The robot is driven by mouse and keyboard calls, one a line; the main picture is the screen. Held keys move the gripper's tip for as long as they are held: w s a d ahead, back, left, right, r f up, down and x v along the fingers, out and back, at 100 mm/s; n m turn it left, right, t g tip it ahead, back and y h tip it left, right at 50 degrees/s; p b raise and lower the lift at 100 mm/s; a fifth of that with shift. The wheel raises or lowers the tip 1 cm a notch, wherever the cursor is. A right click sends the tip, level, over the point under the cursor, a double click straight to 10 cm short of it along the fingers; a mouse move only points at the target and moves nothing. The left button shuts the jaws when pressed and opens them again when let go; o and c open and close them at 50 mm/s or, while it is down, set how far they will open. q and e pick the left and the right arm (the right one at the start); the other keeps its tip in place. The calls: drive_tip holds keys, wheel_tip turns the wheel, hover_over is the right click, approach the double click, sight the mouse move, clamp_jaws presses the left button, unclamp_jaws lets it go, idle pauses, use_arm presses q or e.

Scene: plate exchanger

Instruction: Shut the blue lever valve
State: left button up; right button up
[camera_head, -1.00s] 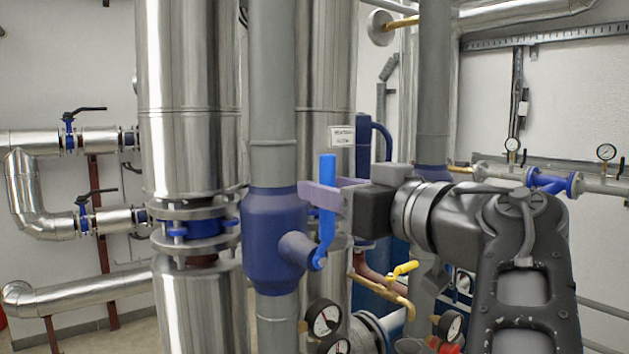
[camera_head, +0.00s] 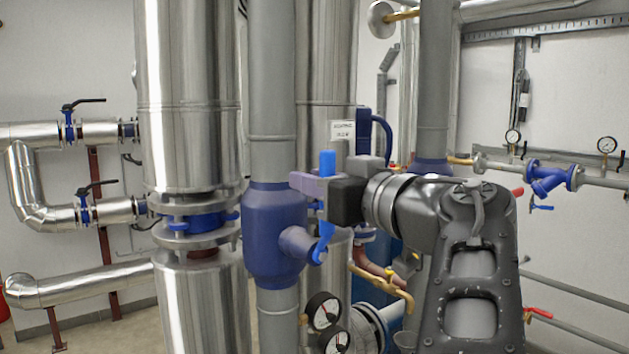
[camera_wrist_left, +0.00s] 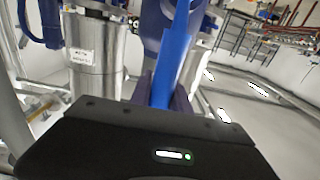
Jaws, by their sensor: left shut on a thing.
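The blue lever (camera_head: 327,230) stands almost upright on the short stub of a dark blue valve body (camera_head: 272,235), which sits in a vertical grey pipe (camera_head: 272,110). My left gripper (camera_head: 318,188) is shut on the upper part of the lever. One purple finger covers part of the lever, and the lever's top shows above it. In the left wrist view the blue lever (camera_wrist_left: 172,60) rises between the fingers of my left gripper (camera_wrist_left: 165,95). My right gripper is in no view.
Large metal-clad pipes (camera_head: 190,100) stand left of and behind the valve. Pressure gauges (camera_head: 323,312) sit just below it. A brass pipe (camera_head: 385,285) runs to the right of it, low down. A white label (camera_head: 342,132) hangs behind the lever.

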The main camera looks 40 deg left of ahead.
use_arm(q)
clamp_jaws()
